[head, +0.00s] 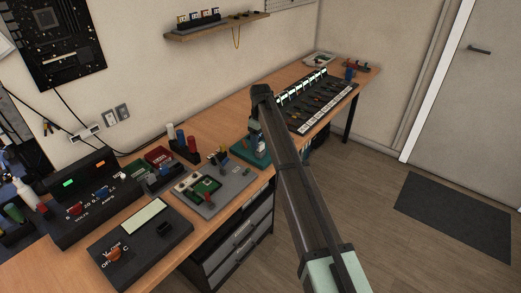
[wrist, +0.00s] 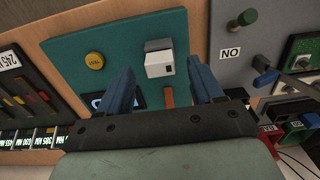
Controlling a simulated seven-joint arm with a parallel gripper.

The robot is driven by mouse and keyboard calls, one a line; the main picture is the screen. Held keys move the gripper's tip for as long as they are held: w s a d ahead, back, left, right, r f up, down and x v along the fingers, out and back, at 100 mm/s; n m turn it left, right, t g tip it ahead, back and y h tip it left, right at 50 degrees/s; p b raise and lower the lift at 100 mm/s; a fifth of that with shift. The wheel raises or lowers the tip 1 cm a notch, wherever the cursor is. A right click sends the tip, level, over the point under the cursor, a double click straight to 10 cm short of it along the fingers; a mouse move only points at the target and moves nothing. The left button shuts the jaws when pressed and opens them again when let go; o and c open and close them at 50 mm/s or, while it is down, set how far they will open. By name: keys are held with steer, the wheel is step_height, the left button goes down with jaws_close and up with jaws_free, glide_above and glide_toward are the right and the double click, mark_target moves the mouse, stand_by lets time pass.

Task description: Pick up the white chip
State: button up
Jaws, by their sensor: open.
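The white chip (wrist: 160,64) is a small white block with a dark mark on one face. In the wrist view it stands against a dark grey piece on the teal station (wrist: 75,40). My gripper (wrist: 160,67) is open, with one blue finger to the left of the chip and one to the right. Gaps show on both sides, so nothing is gripped. In the head view the teal station (head: 262,157) is partly hidden by my arm, and I cannot make out the chip there.
A yellow button (wrist: 94,60) is on the station left of the fingers. A black rack (head: 318,100) of labelled parts lies farther along the bench.

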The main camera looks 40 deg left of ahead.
mark_target(261, 149)
steer(key=shift+f, duration=1.4)
steer(key=c, duration=1.1)
